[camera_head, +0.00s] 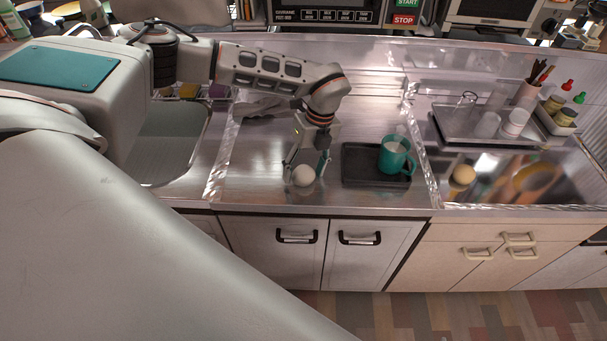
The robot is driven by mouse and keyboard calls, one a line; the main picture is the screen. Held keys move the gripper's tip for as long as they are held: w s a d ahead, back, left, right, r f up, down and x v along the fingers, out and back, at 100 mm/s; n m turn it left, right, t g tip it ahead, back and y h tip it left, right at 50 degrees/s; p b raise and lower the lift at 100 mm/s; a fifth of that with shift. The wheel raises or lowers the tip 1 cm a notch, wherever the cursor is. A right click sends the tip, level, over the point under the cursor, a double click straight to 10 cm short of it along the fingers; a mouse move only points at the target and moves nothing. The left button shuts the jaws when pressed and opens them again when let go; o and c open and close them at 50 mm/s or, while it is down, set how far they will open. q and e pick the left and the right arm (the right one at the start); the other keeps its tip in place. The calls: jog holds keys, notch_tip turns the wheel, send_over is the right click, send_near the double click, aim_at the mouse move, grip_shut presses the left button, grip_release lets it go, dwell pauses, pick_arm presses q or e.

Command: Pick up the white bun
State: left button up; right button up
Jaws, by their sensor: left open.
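The white bun (303,176) is a small round pale ball on the steel counter, close to the front edge, left of the dark tray. My left gripper (305,175) points down over it with its jaws open. One finger is at the left of the bun and the other at the right; whether they touch it cannot be told. My right gripper is not in view.
A dark tray (354,172) with a teal mug (395,155) stands just right of the bun. A sink basin (172,142) lies to the left. A tan bun (463,174) and a glass tray (468,137) are at the right.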

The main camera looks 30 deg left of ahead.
pick_arm(q)
jog(key=c, duration=1.2)
